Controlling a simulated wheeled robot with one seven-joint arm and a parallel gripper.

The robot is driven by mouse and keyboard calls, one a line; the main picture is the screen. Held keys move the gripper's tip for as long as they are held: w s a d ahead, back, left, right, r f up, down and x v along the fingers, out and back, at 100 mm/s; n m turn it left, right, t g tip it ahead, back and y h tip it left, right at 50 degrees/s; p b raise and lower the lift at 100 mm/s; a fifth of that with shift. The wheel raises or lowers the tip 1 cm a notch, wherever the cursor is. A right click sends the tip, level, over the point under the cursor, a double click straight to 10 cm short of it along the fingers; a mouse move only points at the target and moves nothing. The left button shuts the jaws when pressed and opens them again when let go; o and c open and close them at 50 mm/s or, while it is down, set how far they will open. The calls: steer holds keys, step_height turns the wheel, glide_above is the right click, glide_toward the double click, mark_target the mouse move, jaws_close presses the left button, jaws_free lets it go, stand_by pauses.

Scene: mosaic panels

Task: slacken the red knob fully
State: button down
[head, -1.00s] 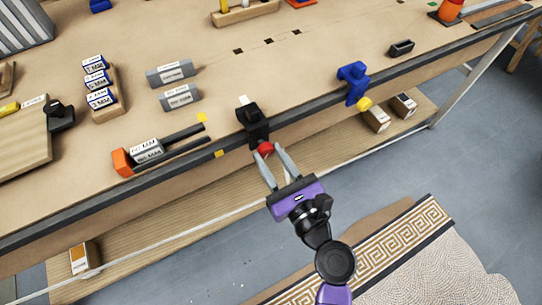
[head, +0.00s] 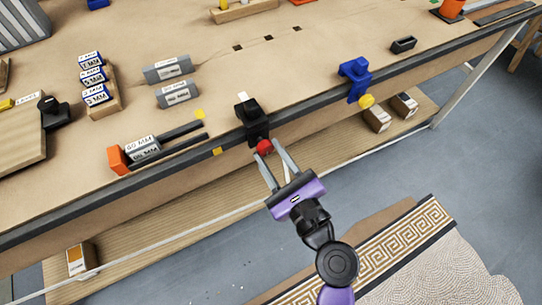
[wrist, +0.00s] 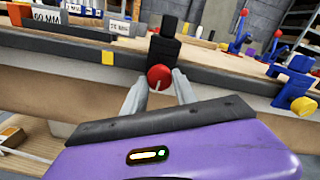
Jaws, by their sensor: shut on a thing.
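The red knob (head: 264,147) sits on the front of a black clamp (head: 252,118) at the workbench's front edge. In the wrist view the red knob (wrist: 159,77) is a round ball below the black clamp body (wrist: 163,45), with a thin pale line on its face. My gripper (head: 268,158) reaches the knob from the front, its two grey fingers on either side of it. The fingers (wrist: 157,88) are shut on the knob in the wrist view. The clamp's inner screw is hidden.
A blue clamp with a yellow knob (head: 366,101) is on the edge to the right. An orange-ended holder (head: 118,160) with a labelled grey block lies left. Grey blocks (head: 178,94) lie behind. The floor in front has a patterned rug (head: 400,235).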

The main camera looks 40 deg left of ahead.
steer(key=n+b, duration=0.2)
steer(key=n, duration=0.2)
steer(key=shift+w+f+n, duration=0.1)
steer(key=shift+n, duration=0.2)
steer(key=n+b, duration=0.3)
steer(key=n, duration=0.2)
steer(key=shift+b, duration=0.35)
steer(key=n+b, duration=0.3)
steer(key=n, duration=0.2)
steer(key=n+b, duration=0.3)
steer(key=n, duration=0.1)
steer(key=c, duration=1)
jaws_free()
steer(key=shift+r, duration=0.2)
steer(key=shift+o, duration=0.2)
steer(key=shift+d, duration=0.15)
